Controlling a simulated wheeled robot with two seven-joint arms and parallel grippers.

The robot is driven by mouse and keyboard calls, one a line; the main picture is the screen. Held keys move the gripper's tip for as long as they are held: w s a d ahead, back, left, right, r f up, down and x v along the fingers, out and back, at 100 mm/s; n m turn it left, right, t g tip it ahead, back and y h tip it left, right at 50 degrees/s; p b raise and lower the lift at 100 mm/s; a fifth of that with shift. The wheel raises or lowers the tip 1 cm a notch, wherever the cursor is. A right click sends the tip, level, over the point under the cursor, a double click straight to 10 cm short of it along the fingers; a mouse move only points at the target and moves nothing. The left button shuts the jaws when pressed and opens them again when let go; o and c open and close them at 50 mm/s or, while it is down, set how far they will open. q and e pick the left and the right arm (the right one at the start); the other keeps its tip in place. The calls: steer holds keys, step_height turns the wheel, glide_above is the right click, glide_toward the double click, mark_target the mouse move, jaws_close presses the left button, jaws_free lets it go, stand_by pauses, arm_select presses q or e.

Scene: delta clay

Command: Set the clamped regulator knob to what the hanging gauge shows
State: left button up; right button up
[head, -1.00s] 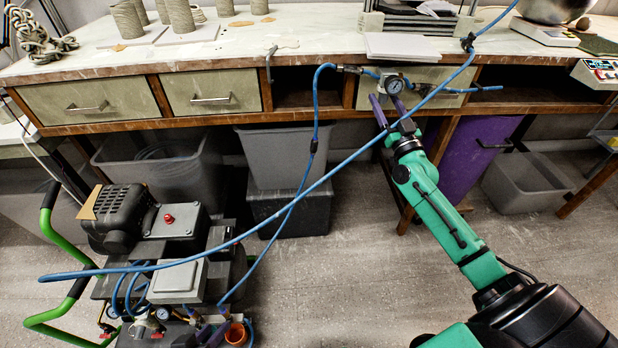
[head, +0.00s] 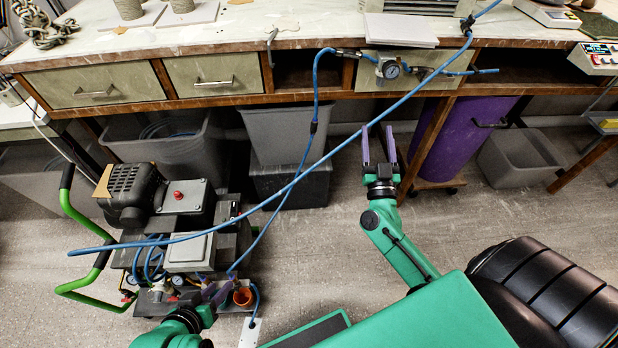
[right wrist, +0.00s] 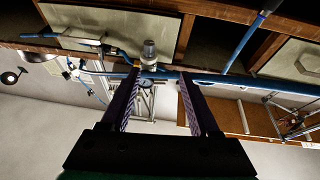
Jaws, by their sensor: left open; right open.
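The regulator (head: 386,70) is at the bench's front edge by a drawer, with a round white-faced gauge (head: 391,69) on it. Its reading is too small to tell. In the right wrist view the regulator's grey knob (right wrist: 150,47) shows between and beyond the fingers. My right gripper (head: 379,145) is open and empty, below the regulator and apart from it, fingers pointing up. My left gripper (head: 222,294) is open at the lower left, close to the compressor cart and an orange cup. Small gauges (head: 177,281) show low on the cart; I cannot tell which gauge is the hanging one.
A blue hose (head: 330,155) crosses the view diagonally from the cart to the bench top. The compressor cart (head: 180,196) stands at the left. Grey bins (head: 283,134) and a purple cylinder (head: 462,140) stand under the bench (head: 240,45). Open floor lies around my right gripper.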

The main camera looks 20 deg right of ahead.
steer(key=a+f+n+g+y, duration=0.3)
steer(key=a+n+y, duration=0.1)
steer(key=a+y, duration=0.3)
steer(key=a+f+n+g+y, duration=0.3)
steer(key=a+y, duration=0.4)
steer(key=a, duration=0.4)
steer(key=f+n, duration=0.1)
steer(key=n, duration=0.1)
steer(key=shift+s+a+n+g+y, duration=0.25)
steer(key=shift+a+n+g+y, duration=0.05)
steer(key=shift+g, duration=0.1)
